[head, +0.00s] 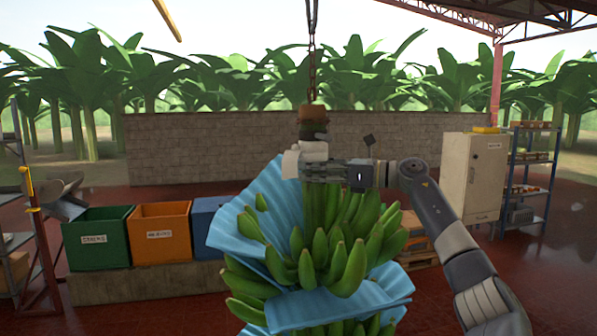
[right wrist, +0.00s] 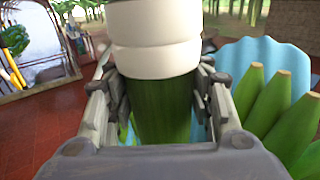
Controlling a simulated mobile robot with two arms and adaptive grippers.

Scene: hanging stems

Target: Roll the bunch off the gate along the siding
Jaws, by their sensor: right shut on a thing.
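The bunch of green bananas (head: 335,215) hangs from a chain (head: 312,50) in the middle of the head view, partly wrapped in blue sheeting (head: 268,200). Its stem top (head: 312,113) has a brown cap, with a white band (head: 308,150) below. My right gripper (head: 312,170) comes in from the right and is shut on the stem just under the band. In the right wrist view its fingers press both sides of the green stem (right wrist: 162,108). The overhead rail, the gate and the siding cannot be made out. My left gripper is not in view.
A green crate (head: 98,238), an orange crate (head: 160,233) and a blue crate (head: 207,215) stand on a low ledge at left. A white cabinet (head: 472,175) and a blue shelf rack (head: 530,175) stand at right. A block wall (head: 200,150) runs behind.

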